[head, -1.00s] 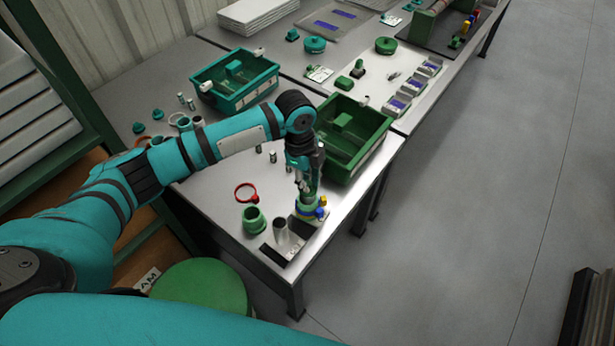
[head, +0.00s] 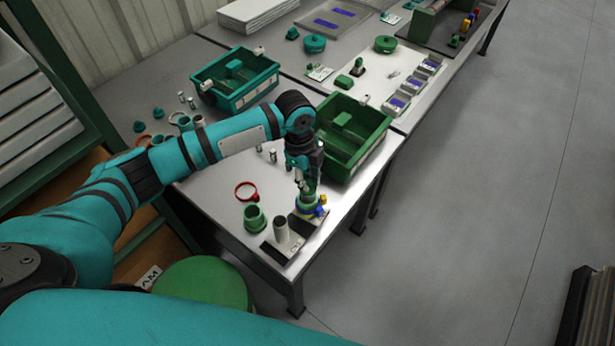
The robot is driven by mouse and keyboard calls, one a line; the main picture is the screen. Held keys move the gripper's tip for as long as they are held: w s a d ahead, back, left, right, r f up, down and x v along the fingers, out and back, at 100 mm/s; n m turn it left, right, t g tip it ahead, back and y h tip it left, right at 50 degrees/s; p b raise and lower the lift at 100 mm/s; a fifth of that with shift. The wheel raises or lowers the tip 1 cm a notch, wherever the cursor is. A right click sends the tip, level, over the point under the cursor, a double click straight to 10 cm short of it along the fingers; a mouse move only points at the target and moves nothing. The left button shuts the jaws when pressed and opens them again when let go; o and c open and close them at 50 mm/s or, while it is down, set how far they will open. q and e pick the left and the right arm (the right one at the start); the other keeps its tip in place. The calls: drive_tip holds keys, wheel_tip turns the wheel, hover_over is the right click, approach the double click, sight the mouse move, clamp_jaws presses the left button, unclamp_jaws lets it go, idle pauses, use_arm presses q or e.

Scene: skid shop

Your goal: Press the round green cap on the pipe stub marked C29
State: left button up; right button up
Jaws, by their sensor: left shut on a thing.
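My left gripper (head: 305,186) points down near the table's front right corner. It is shut on a round green cap (head: 307,200), partly hidden by its fingers. The cap is at a fitting with blue (head: 318,212) and yellow (head: 323,200) knobs; I cannot tell whether it is seated there. A bare grey pipe stub (head: 282,229) stands upright in front, open at the top, on a dark base with a small pale label (head: 296,246). The label is too small to read, so I cannot tell which stub is C29. My right gripper is not in view.
A green flanged piece (head: 255,217) and a red ring clamp (head: 246,191) lie left of the stub. A dark green bin (head: 372,160) stands close behind the gripper, a teal bin (head: 205,88) farther back.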

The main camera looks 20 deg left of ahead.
use_arm(q)
drive_tip(key=shift+p, duration=0.4)
idle(0.5)
drive_tip(key=shift+f+p, duration=0.35)
drive_tip(key=shift+f, duration=0.15)
idle(1.1)
drive_tip(key=shift+f, duration=0.15)
idle(0.4)
drive_tip(key=o, duration=1.2)
wheel_tip(320, 180, up, 8)
drive_tip(key=p, duration=0.8)
